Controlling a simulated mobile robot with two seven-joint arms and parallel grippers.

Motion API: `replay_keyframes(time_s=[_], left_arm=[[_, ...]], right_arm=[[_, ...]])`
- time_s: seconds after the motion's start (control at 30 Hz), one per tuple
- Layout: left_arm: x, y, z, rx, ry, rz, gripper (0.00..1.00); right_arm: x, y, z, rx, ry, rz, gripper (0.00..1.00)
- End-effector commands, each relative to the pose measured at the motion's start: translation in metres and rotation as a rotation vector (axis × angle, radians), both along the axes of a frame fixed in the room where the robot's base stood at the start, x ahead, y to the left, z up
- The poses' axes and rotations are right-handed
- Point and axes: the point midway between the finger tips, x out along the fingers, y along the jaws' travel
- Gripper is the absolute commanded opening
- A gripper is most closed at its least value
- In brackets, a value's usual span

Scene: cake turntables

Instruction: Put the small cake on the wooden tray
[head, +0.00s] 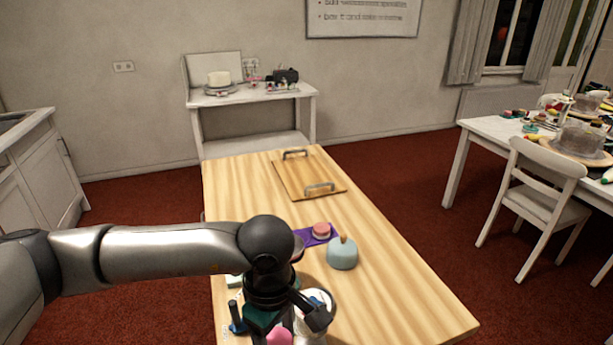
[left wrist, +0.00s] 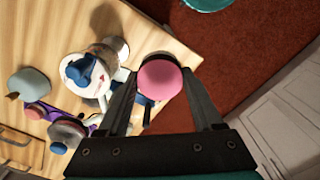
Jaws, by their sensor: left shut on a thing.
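A small pink round cake (left wrist: 160,78) sits between the fingers of my left gripper (left wrist: 161,86) in the left wrist view. The gripper is shut on it. In the head view the pink cake (head: 279,337) shows at the bottom edge under my left gripper (head: 280,327), near the front of the wooden table (head: 400,300); its lower part is cut off. The wooden tray (head: 293,181), with two grey handles, lies flat at the table's far end, and its middle is bare. My right gripper is not in view.
A pink cake (head: 321,229) stands on a purple mat (head: 306,237) beside a pale blue dome-shaped thing (head: 342,254). A white plate with a blue thing (left wrist: 82,72) is close to the gripper. The table's right side is clear. A white side table (head: 250,98) stands behind.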

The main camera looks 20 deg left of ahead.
Motion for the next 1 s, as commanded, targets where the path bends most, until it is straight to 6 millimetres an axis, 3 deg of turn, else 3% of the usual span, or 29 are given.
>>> replay_keyframes(time_s=[0.4, 0.7, 1.0], left_arm=[[-0.026, 0.011, -0.032, -0.001, 0.000, -0.825, 0.07], [-0.039, 0.017, -0.049, -0.002, 0.001, -1.264, 0.07], [-0.038, 0.009, -0.048, -0.006, -0.010, -1.287, 0.07]], right_arm=[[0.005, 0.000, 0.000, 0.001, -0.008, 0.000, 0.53], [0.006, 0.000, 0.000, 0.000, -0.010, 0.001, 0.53], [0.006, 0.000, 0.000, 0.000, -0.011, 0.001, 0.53]])
